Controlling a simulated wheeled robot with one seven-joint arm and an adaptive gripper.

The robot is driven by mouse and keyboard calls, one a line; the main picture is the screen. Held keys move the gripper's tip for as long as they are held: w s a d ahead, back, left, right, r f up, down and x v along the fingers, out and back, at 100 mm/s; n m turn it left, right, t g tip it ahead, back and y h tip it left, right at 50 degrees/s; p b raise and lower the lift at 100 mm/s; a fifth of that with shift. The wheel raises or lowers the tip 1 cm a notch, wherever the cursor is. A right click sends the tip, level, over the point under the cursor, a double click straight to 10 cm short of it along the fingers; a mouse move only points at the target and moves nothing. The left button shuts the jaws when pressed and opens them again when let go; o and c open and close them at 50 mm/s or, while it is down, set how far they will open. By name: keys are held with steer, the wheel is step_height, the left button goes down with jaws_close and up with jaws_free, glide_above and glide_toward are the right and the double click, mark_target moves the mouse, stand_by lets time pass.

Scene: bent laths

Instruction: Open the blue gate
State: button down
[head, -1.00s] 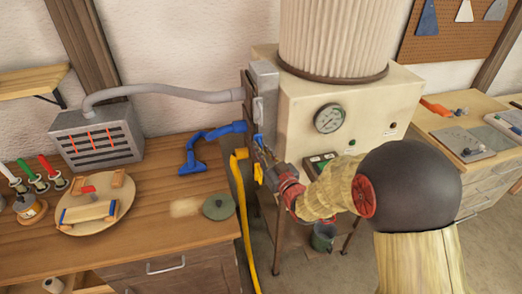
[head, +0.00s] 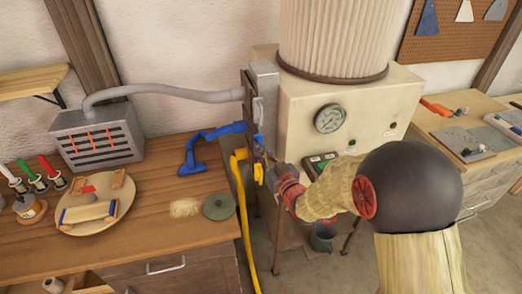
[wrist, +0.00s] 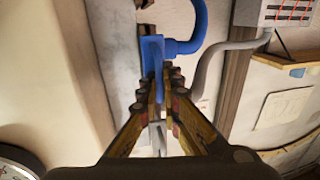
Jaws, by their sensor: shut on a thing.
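The blue gate (head: 258,141) is at the grey upright duct on the left side of the cream machine, by the end of the blue hose (head: 222,131). In the wrist view the blue gate (wrist: 152,50) is a block with a narrow part running down between my fingertips. My gripper (head: 263,154) reaches in from the right, and its fingers close around that part. In the wrist view my gripper (wrist: 156,96) shows one finger on each side of it. The exact contact is small and partly hidden by the fingers.
A yellow gate and hose (head: 240,160) hang just below and left of my gripper. The cream machine (head: 345,105) with a gauge stands close behind. A workbench (head: 150,245) at left holds a blue nozzle (head: 191,160), a green disc (head: 219,207) and a round board.

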steer(key=a+b+v, duration=0.1)
steer(key=b+v, duration=0.1)
steer(key=v, duration=0.4)
steer(key=shift+s, duration=0.6)
steer(key=shift+d, duration=0.1)
steer(key=c, duration=2.3)
jaws_free()
steer(key=v, duration=1.2)
steer(key=shift+f, duration=0.1)
